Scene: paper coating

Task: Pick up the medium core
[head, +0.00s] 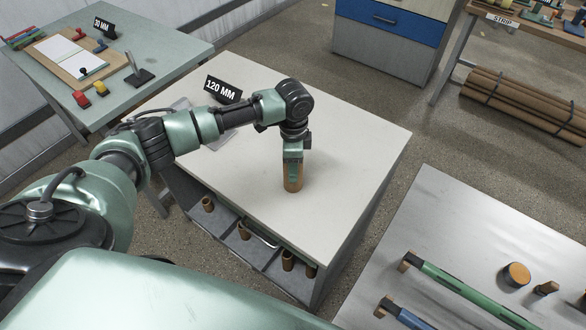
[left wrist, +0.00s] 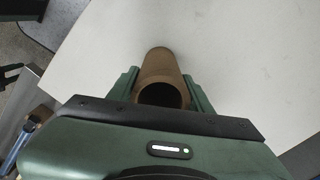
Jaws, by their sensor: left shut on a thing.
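A brown cardboard core (head: 293,184) stands at my left gripper (head: 293,167), over the white table top (head: 345,130). In the left wrist view the core (left wrist: 161,75) is a hollow tube between the two green fingers of my left gripper (left wrist: 163,88), which are shut on it. I cannot tell whether its lower end touches the table. Other brown cores stand in the open drawer or shelf below the table top, such as one at the left (head: 208,204) and one at the front (head: 288,260). My right gripper does not show.
A black "120 MM" sign (head: 222,90) stands on the table's far left part. A "30 MM" table (head: 185,45) is at the back left. A grey table (head: 440,220) with rollers is at the right. The white table top is mostly clear.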

